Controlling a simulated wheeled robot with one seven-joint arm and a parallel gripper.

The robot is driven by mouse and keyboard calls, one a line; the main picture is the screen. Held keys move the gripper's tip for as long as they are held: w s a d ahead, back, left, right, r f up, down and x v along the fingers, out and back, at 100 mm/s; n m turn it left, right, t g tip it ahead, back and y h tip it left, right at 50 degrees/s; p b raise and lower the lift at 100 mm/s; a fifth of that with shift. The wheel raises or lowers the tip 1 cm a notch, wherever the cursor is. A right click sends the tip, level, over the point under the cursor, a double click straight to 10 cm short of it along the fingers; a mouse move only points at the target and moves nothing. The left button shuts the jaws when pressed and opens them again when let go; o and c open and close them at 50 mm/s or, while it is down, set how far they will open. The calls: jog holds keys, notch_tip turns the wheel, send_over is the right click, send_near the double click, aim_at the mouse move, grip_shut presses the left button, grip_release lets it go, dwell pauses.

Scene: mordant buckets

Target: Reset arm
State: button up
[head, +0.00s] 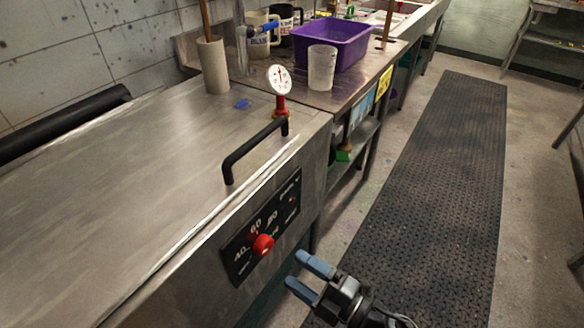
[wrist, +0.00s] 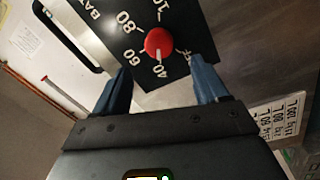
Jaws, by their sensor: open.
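My gripper (head: 302,277) is at the bottom of the head view, in front of the steel bath unit and to the right of its dial panel. Its two blue fingers are apart with nothing between them. In the wrist view my gripper (wrist: 154,88) is also open and empty. The red knob (head: 263,244) sits on a black panel (head: 237,270) with printed numbers. In the wrist view the red knob (wrist: 159,42) appears beyond and between the fingertips, with a gap to them.
The steel bath lid (head: 130,190) has a black handle (head: 250,150) and a round gauge (head: 279,80). A purple tub (head: 335,42), a clear beaker (head: 321,68) and mugs stand on the bench behind. A black floor mat (head: 430,170) lies clear on the right.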

jog(key=s+d+r+m+t+h, duration=0.1)
jog(key=s+d+r+m+h, duration=0.3)
jog(key=s+m, duration=0.4)
jog(key=s+d+r+m+t+h, duration=0.1)
jog(key=s+d+r+m+h, duration=0.4)
jog(key=s, duration=0.8)
jog(key=s+d+r+m+h, duration=0.5)
jog(key=s+d+r+m, duration=0.3)
jog(key=s+m, duration=0.2)
jog(key=shift+s+r+m+t, duration=0.15)
jog(key=shift+s+m+t, duration=0.25)
jog(key=shift+s, duration=0.1)
